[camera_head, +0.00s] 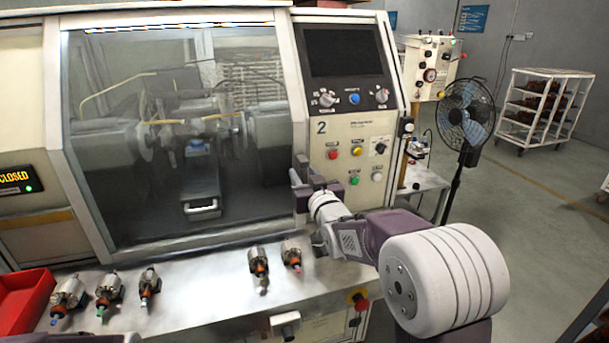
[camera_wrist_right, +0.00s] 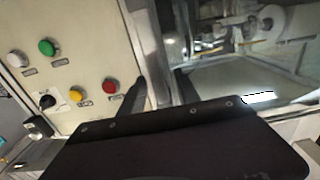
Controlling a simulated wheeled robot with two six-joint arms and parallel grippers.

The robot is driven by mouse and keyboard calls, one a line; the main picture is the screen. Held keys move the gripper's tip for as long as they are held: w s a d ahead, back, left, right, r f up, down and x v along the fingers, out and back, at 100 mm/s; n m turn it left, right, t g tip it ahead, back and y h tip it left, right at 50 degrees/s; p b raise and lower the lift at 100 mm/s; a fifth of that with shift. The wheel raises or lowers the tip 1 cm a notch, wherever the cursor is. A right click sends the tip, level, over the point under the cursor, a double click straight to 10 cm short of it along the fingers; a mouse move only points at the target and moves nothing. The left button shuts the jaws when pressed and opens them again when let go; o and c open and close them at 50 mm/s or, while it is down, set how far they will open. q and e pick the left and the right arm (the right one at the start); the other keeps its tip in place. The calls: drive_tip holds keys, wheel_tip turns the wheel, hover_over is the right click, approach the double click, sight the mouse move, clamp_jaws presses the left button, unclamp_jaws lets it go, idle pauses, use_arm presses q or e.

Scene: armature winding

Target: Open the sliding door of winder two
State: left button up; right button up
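Winder two (camera_head: 345,135) stands ahead, marked "2" on its panel. Its sliding door (camera_head: 200,190) is a large glazed panel in a pale frame. It covers the opening and looks closed. A display (camera_head: 18,180) at the left reads CLOSED with a green light. My right gripper (camera_head: 301,184) is at the door's right edge, beside the button panel. In the right wrist view its two dark fingers (camera_wrist_right: 164,84) are apart, with the silver door-edge bar (camera_wrist_right: 148,45) between them. Whether they touch the bar is unclear. My left gripper is out of view.
A red bin (camera_head: 22,300) is at the left. Panel buttons (camera_wrist_right: 78,95) sit close beside the fingers. A fan (camera_head: 465,115) and rack (camera_head: 540,105) stand at right.

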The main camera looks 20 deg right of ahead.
clamp_jaws()
idle(1.2)
